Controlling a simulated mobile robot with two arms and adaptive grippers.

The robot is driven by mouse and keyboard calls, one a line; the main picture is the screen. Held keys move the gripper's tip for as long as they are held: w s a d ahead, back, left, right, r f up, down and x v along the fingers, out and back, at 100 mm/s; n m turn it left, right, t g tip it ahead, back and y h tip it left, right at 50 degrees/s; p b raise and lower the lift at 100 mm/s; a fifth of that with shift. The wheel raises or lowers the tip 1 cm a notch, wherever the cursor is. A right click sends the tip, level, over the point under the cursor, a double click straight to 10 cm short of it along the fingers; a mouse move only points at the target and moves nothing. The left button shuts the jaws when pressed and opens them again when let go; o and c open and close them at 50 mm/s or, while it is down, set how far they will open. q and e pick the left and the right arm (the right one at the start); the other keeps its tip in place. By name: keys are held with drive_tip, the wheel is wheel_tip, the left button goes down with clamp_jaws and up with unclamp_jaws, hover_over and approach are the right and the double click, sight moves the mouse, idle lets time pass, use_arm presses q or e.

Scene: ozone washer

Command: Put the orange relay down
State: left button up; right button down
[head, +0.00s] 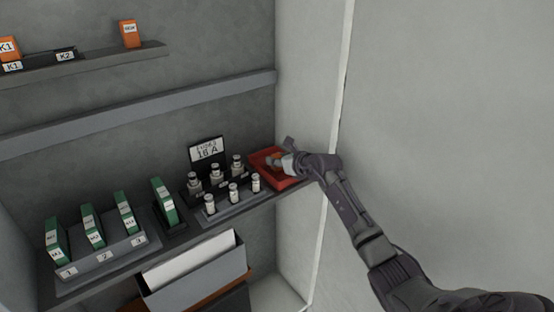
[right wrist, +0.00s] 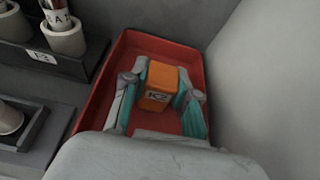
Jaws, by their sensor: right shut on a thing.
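The orange relay (right wrist: 158,86), labelled K2, is between the fingers of my right gripper (right wrist: 160,98). The gripper is shut on it. In the right wrist view the relay is inside the red tray (right wrist: 88,112), over its floor; I cannot tell whether it touches the floor. In the head view my right gripper (head: 284,158) reaches into the red tray (head: 286,184) at the right end of the lower shelf, and mostly hides the relay. My left gripper is not in view.
Left of the tray stands a rack (head: 232,206) with several white fuses and a sign (head: 207,150). Several green modules stand further left. A wall (head: 306,110) closes off the right side. On the upper shelf are an orange relay (head: 129,33) and another (head: 9,48) at the left.

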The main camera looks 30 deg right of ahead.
drive_tip(key=c, duration=0.9)
unclamp_jaws()
drive_tip(key=shift+f, duration=0.1)
drive_tip(key=shift+r, duration=0.2)
drive_tip(key=p+v, duration=0.9)
drive_tip(key=v, duration=0.3)
drive_tip(key=shift+p, duration=0.35)
drive_tip(key=shift+a+f, duration=0.1)
drive_tip(key=shift+a, duration=0.05)
